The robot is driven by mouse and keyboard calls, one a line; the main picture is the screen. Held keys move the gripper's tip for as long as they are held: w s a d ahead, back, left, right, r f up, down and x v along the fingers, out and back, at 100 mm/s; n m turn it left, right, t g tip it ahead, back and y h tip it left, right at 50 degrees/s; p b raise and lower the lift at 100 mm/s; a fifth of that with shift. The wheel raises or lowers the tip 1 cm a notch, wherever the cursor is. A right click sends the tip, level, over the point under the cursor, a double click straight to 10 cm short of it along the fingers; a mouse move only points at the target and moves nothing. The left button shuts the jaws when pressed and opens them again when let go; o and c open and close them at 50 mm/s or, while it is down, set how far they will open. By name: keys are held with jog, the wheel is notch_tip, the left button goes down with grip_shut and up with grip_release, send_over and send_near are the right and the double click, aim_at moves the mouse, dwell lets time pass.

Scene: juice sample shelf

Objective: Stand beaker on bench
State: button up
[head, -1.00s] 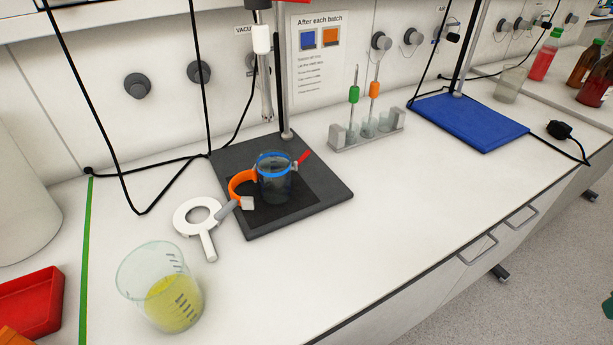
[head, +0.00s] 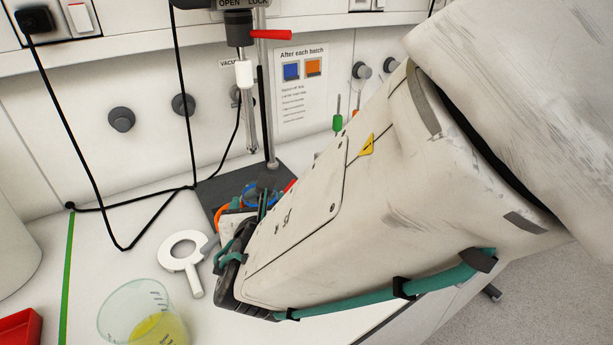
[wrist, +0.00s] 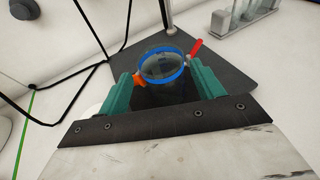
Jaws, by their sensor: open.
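A clear beaker (wrist: 165,87) with a blue band at its rim stands upright over the dark stand base (wrist: 232,75). An orange piece (wrist: 139,79) is at its left side and a red lever (wrist: 196,48) at its right. My gripper (wrist: 161,80) is open, its teal fingers on either side of the beaker; I cannot tell whether they touch it. In the head view my arm hides most of this beaker, and only part of the blue band (head: 249,191) shows. A second beaker (head: 130,300) with yellow liquid stands at the front left of the bench.
A white ring-shaped tool (head: 167,262) lies left of the stand base. A mixer shaft (head: 249,115) hangs above the base beside an upright rod (head: 267,110). Black cables (head: 130,205) run along the left. A tube rack (wrist: 232,22) stands behind right.

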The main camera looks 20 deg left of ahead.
jog(key=shift+a+f, duration=0.1)
jog(key=shift+f, duration=0.3)
jog(key=shift+w+a+f, duration=0.15)
jog(key=shift+w, duration=0.1)
jog(key=x, duration=0.7)
jog(key=shift+w, duration=0.1)
jog(key=shift+r, duration=0.2)
jog(key=c, duration=0.8)
jog(key=shift+o, duration=0.2)
